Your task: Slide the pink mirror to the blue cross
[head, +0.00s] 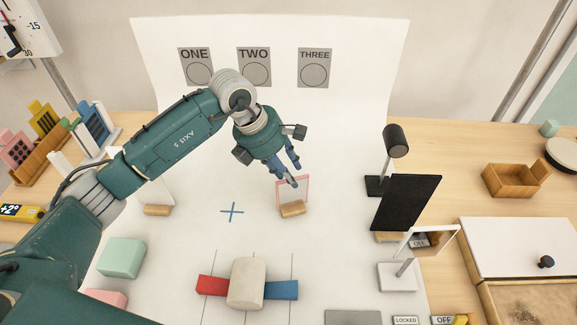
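The pink mirror (305,190) is a small upright pink-framed panel on a wooden foot, standing on the white sheet right of centre. The blue cross (232,212) is a thin mark on the sheet, to the left of the mirror, with bare sheet between them. My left gripper (295,176) comes in from the upper left, fingers pointing down at the mirror's top edge. Its two blue fingers show apart, with nothing seen between them. A fingertip overlaps the frame in the picture; I cannot tell whether it touches. My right gripper is not in view.
A black panel (405,203) and a dark lamp (396,142) stand right of the mirror. A white panel on a wooden foot (157,210) stands left of the cross. A cream cylinder (246,283) lies in front, between red and blue blocks.

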